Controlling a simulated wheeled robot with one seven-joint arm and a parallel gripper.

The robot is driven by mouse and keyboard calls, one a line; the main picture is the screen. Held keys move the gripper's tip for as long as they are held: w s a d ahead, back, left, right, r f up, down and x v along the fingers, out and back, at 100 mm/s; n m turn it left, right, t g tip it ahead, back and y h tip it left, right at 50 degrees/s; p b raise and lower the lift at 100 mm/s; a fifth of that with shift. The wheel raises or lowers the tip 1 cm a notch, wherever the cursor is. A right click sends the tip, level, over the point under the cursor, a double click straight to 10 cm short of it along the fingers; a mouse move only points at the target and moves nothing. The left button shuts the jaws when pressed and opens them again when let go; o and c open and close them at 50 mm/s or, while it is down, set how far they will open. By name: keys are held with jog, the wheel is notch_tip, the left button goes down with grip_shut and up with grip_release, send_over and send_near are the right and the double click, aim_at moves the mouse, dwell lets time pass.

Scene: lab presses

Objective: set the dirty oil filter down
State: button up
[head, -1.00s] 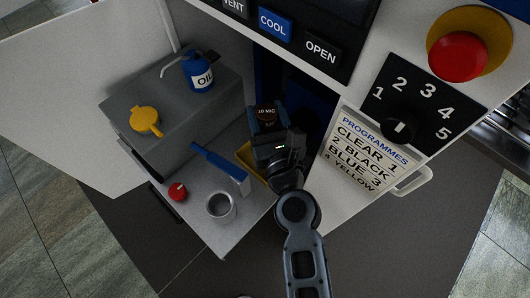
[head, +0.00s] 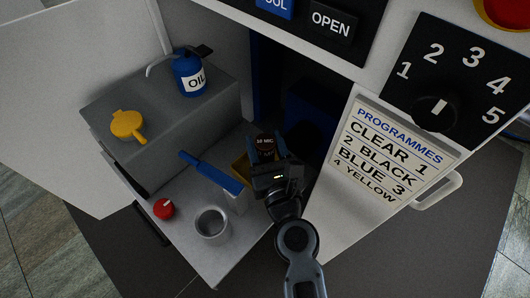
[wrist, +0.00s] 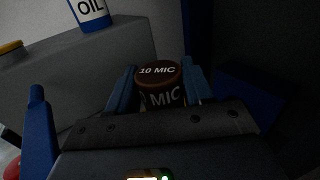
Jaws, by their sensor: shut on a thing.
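The dirty oil filter (head: 265,144) is a dark brown cylinder marked "10 MIC". In the wrist view the filter (wrist: 160,88) sits upright between the two blue fingers. My gripper (head: 266,156) is shut on it, at the right side of the grey shelf, beside a yellow tray (head: 240,167). My gripper also shows in the wrist view (wrist: 158,92). The filter's underside is hidden, so I cannot tell whether it touches anything below.
A blue-handled tool (head: 211,172), a grey cup (head: 212,225) and a red knob (head: 163,208) are on the low shelf (head: 190,240). A blue oil can (head: 191,77) and a yellow capped item (head: 127,124) stand on the grey block behind. A white programme panel (head: 380,160) is at right.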

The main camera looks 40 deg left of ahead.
jog(key=shift+f+b, duration=0.4)
jog(key=shift+f, duration=0.45)
jog(key=shift+f, duration=0.15)
jog(key=o, duration=1.1)
jog(key=shift+r, duration=0.25)
jog(key=v, duration=1.2)
jog(key=shift+f, duration=0.1)
